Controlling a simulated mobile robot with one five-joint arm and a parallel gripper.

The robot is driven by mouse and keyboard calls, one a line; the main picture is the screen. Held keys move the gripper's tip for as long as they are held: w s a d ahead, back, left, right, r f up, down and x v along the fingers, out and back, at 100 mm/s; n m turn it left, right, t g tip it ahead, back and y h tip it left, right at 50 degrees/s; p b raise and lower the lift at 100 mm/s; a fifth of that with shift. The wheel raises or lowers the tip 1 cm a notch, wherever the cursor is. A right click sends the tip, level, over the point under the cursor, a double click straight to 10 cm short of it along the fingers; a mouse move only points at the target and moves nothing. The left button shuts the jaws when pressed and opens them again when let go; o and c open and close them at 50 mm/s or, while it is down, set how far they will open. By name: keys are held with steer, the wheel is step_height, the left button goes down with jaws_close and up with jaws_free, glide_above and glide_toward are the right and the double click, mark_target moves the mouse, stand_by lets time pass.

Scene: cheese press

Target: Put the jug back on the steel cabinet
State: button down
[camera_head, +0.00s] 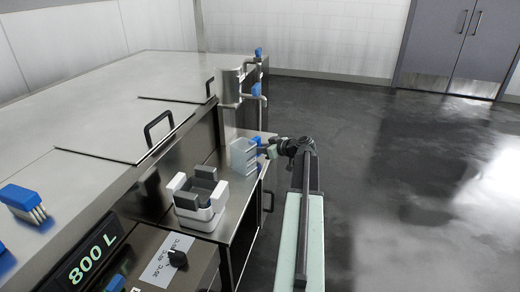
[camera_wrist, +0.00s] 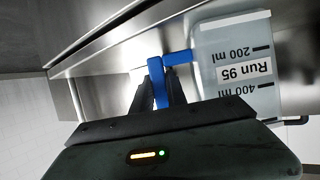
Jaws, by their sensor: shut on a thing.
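The jug (camera_head: 243,157) is a clear, boxy container with a blue handle. In the wrist view the jug (camera_wrist: 238,62) appears upside down, with a "Run 95" label and 200 ml and 400 ml marks. My gripper (camera_head: 268,151) is shut on the blue handle; in the wrist view its dark fingers (camera_wrist: 160,85) close around the handle's lower bar. The steel cabinet (camera_head: 242,205) has a flat top beneath the jug, near its right edge. I cannot tell whether the jug touches this top or hangs just above it.
A grey and white clamp-like device (camera_head: 200,198) stands on the cabinet top, left of the jug. A steel pipe with blue valves (camera_head: 257,88) rises behind it. The large lidded vat (camera_head: 110,100) borders the left. Open dark floor (camera_head: 400,190) lies to the right.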

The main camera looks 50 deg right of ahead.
steer(key=c, duration=1.3)
jaws_free()
steer(key=shift+r, duration=0.1)
steer(key=p+v, duration=0.5)
steer(key=v, duration=0.7)
